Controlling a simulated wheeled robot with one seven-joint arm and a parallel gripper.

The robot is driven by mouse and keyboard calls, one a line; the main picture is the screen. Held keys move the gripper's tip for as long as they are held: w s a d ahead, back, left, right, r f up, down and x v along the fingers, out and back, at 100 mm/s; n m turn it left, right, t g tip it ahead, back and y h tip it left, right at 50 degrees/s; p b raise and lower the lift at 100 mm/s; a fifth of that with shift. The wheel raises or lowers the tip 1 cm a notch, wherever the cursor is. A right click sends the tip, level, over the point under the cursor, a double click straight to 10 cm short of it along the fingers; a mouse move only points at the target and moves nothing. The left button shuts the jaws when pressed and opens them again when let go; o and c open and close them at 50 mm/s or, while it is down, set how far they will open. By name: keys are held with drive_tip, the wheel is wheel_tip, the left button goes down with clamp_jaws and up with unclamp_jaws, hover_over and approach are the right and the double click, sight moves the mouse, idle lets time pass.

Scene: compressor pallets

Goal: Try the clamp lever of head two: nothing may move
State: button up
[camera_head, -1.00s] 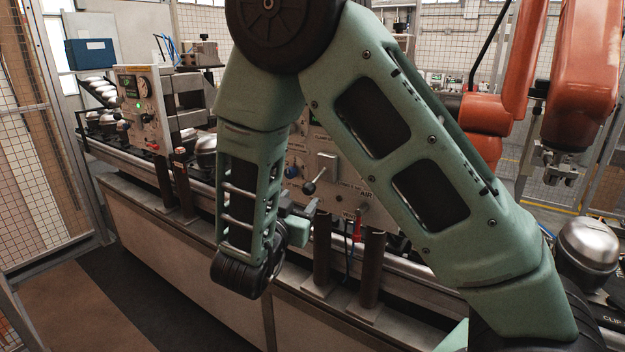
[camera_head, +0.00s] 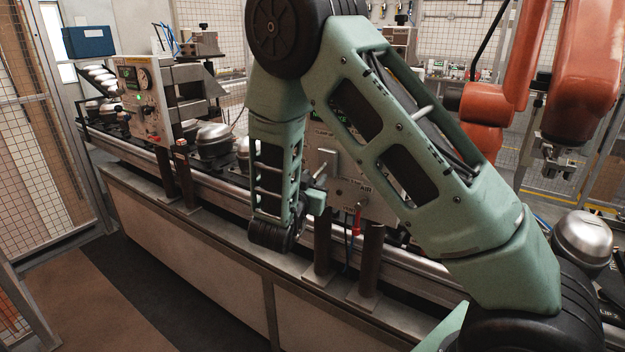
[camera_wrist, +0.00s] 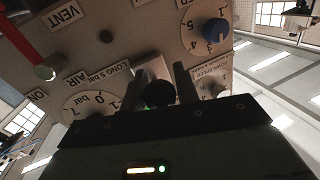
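A grey head panel (camera_head: 379,203) stands behind my arm in the head view, partly hidden by it. Its pale lever plate (camera_head: 327,162) shows, but the black ball knob there is hidden by my gripper (camera_head: 314,192). In the wrist view the black ball knob (camera_wrist: 159,94) sits between the two dark fingers of my gripper (camera_wrist: 163,88), in front of the pale plate. The fingers stand apart, one at each side of the ball; firm contact is not visible. The head's number cannot be read.
A red-handled valve (camera_head: 357,217) hangs near the panel; its red handle (camera_wrist: 30,42) shows in the wrist view. Brown posts (camera_head: 371,262) stand close in front. Another head panel (camera_head: 140,98) is at left, an orange robot arm (camera_head: 583,85) at right. Steel domes (camera_head: 582,238) sit on the line.

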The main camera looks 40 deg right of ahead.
clamp_jaws()
drive_tip(key=shift+r, duration=0.1)
drive_tip(key=r+g+y+p, duration=0.1)
drive_tip(key=p, duration=0.2)
drive_tip(key=shift+s+a+r+y, duration=0.1)
drive_tip(key=shift+a+r+y, duration=0.1)
drive_tip(key=shift+y, duration=0.1)
drive_tip(key=r+g+y+p, duration=0.1)
drive_tip(key=y+p, duration=0.1)
drive_tip(key=p, duration=0.1)
drive_tip(key=shift+r+m+p, duration=0.25)
drive_tip(key=shift+m+p, duration=0.1)
drive_tip(key=shift+m, duration=0.05)
drive_tip(key=r+g+y+p, duration=0.1)
drive_tip(key=y+p, duration=0.1)
drive_tip(key=p, duration=0.3)
drive_tip(key=shift+r+m+y, duration=0.15)
drive_tip(key=shift+m+y, duration=0.15)
drive_tip(key=shift+y, duration=0.1)
drive_tip(key=g+y+p, duration=0.1)
drive_tip(key=p, duration=0.1)
drive_tip(key=shift+d+r+y+p, duration=0.1)
drive_tip(key=shift+d+y+p, duration=0.05)
drive_tip(key=shift+y+p, duration=0.25)
